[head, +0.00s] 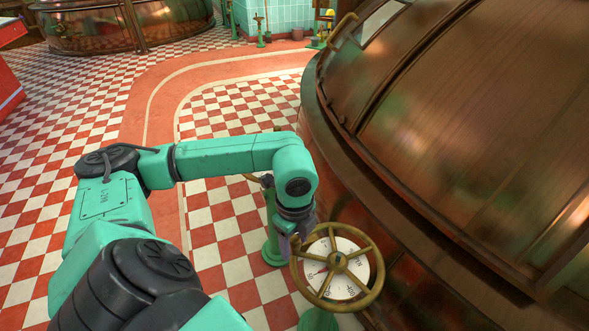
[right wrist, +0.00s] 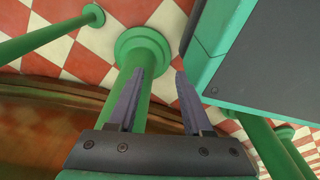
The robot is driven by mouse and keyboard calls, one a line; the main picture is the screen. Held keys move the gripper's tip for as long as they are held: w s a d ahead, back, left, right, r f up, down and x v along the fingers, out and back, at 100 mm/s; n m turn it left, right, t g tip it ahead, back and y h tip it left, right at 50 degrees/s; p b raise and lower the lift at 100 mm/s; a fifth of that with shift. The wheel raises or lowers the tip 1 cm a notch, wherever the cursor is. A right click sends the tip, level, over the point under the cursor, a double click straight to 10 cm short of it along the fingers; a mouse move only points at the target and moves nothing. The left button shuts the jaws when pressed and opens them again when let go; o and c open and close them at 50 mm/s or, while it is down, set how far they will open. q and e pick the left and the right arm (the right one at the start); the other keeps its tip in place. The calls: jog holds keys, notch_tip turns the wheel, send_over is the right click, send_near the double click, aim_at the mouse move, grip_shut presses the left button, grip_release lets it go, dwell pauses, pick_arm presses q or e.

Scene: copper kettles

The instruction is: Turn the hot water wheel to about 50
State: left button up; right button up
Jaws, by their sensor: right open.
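A brass hand wheel (head: 371,248) with spokes sits over a round white dial (head: 322,251) at the lower middle of the head view, beside the large copper kettle.
The copper kettle (head: 480,120) fills the right side. Another green post (head: 272,225) stands just left of the wheel. A second kettle (head: 115,25) is far back left. The red and white checked floor (head: 235,110) is open between them.

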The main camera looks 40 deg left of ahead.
pick_arm(q)
jog(key=shift+r, duration=0.15)
notch_tip(320, 180, up, 14)
jog(key=p, duration=0.3)
jog(key=shift+r, duration=0.15)
pick_arm(e)
jog(key=s, duration=0.3)
jog(key=s+d+f, duration=0.1)
jog(key=s, duration=0.1)
jog(key=shift+s+d, duration=0.1)
jog(key=shift+s, duration=0.25)
